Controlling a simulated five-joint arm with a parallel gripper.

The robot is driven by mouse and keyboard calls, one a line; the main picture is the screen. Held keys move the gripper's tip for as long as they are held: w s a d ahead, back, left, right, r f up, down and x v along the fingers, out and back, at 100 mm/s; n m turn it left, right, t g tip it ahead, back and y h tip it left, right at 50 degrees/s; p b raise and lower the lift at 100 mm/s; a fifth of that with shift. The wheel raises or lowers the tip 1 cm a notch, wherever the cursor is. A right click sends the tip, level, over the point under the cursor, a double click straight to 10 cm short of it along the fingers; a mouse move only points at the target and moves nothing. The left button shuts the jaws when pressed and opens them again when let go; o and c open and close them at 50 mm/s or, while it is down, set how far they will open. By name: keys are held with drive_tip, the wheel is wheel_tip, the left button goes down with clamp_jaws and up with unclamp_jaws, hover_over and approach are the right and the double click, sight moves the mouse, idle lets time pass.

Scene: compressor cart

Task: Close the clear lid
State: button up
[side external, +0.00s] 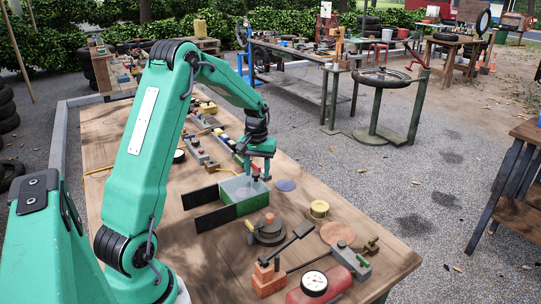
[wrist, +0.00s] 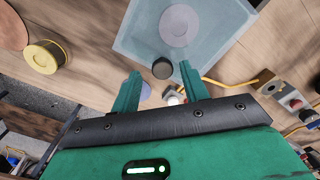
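The clear lid (side external: 243,188) is a pale translucent panel on a low box with a green side (side external: 250,206), below my gripper (side external: 262,174). In the wrist view, the clear lid (wrist: 135,42) fills the top middle, with a grey disc (wrist: 180,26) showing through it. A dark round knob (wrist: 162,68) is at its near edge. My gripper (wrist: 160,72) has two teal fingers spread apart, with the knob between or just beyond their tips. I cannot tell whether the fingers touch it, or whether the lid is fully down.
Two black flat panels (side external: 215,218) stick out left of the box. A round dark fixture (side external: 268,230), a yellow roll (side external: 319,210), a gauge (side external: 314,283) and red blocks (side external: 268,278) lie nearer on the wooden table (side external: 385,262). A yellow cord (wrist: 222,83) runs beside the lid.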

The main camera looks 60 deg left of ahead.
drive_tip(key=shift+r, duration=0.1)
drive_tip(key=shift+r, duration=3.8)
drive_tip(key=shift+d+r, duration=0.1)
drive_tip(key=shift+r, duration=0.05)
drive_tip(key=s+d+r+m+t, duration=0.1)
drive_tip(key=s+d+r+m, duration=0.15)
drive_tip(key=d+r, duration=0.4)
drive_tip(key=s+d+r+m+t, duration=0.2)
drive_tip(key=s+d+r, duration=0.15)
drive_tip(key=d, duration=0.55)
drive_tip(key=s+d+f+m+t, duration=0.1)
drive_tip(key=s+d+m, duration=0.3)
drive_tip(key=s+d, duration=0.5)
drive_tip(key=shift+s+d+f+t, duration=0.2)
drive_tip(key=shift+s+t, duration=0.6)
drive_tip(key=shift+s, duration=1)
drive_tip(key=shift+m, duration=0.25)
